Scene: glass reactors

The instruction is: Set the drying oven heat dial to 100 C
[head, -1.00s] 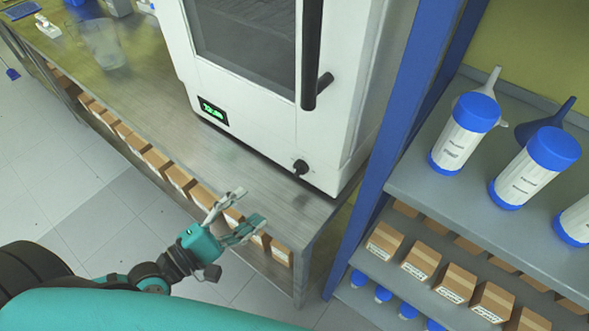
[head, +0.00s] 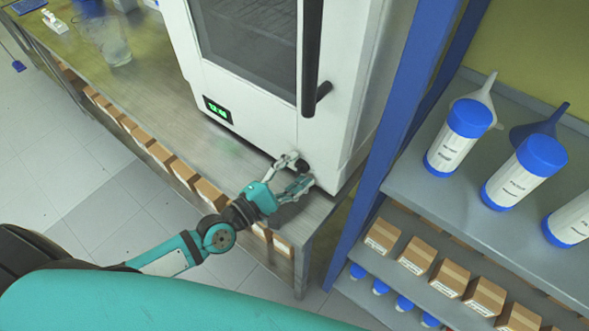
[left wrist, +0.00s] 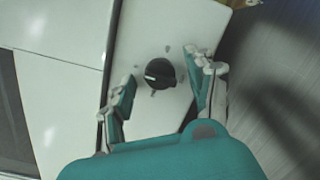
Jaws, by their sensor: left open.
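The white drying oven (head: 345,110) stands on the metal bench, with a small green-lit display (head: 217,109) low on its front. Its black heat dial (head: 301,165) is at the lower right of the front. In the left wrist view the dial (left wrist: 159,74) shows a pale pointer line toward the left, with small grey marks around it; their values cannot be read. My left gripper (head: 299,172) is open at the dial, its fingers (left wrist: 163,88) on either side with gaps between them and the dial. My right gripper is not in view.
A black door handle (head: 312,60) rises above the dial. A blue shelf post (head: 410,110) stands close to the right, with shelves of blue-capped bottles (head: 459,137) and boxes. A glass beaker (head: 108,42) stands at the bench's far left.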

